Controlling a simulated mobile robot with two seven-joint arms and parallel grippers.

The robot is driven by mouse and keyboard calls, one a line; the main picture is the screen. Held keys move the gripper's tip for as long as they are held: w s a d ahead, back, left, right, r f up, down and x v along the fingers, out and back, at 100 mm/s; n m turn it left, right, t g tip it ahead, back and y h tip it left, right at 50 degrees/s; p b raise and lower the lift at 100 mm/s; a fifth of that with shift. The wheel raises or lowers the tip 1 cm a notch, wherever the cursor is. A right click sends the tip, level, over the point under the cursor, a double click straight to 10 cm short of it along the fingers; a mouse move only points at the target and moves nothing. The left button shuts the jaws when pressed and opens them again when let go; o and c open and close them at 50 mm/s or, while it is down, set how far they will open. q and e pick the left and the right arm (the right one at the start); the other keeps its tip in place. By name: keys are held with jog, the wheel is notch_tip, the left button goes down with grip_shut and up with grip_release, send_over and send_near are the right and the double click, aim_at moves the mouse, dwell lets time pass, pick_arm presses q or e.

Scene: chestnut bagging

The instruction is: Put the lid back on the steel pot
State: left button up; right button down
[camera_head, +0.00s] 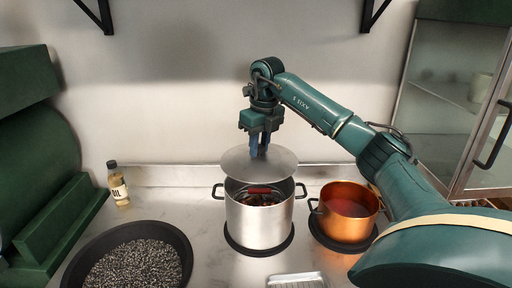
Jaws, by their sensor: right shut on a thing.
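The steel pot (259,222) stands on a dark round mat in the middle of the counter, with two side handles. Dark contents and a reddish piece show inside it. The flat round grey lid (240,164) is above the pot, apart from its rim at the front and set toward the back. My right gripper (259,152) points down over the pot and is shut on the lid at its top; the exact grip point is partly hidden by the fingers. My left gripper is not in view.
A copper pot (345,213) with red contents stands close to the right. A wide dark pan (128,236) of small grains is at front left. An oil bottle (118,184) stands behind it. A metal tray (296,281) lies at the front edge. A glass cabinet (447,95) is at right.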

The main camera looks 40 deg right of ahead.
aim_at(261, 156)
jog(key=shift+s+f, duration=0.25)
jog(key=shift+f, duration=0.4)
notch_tip(261, 156, down, 2)
jog(key=shift+f, duration=0.25)
jog(key=shift+f+b, duration=0.45)
jog(key=shift+f, duration=0.65)
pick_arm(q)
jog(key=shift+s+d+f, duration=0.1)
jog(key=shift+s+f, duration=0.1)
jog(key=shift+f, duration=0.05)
pick_arm(e)
jog(key=shift+w, duration=0.1)
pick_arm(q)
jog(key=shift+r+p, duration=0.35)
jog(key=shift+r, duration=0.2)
pick_arm(e)
jog(key=shift+r, duration=0.1)
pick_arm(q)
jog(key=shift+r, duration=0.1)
pick_arm(e)
jog(key=shift+f, duration=0.2)
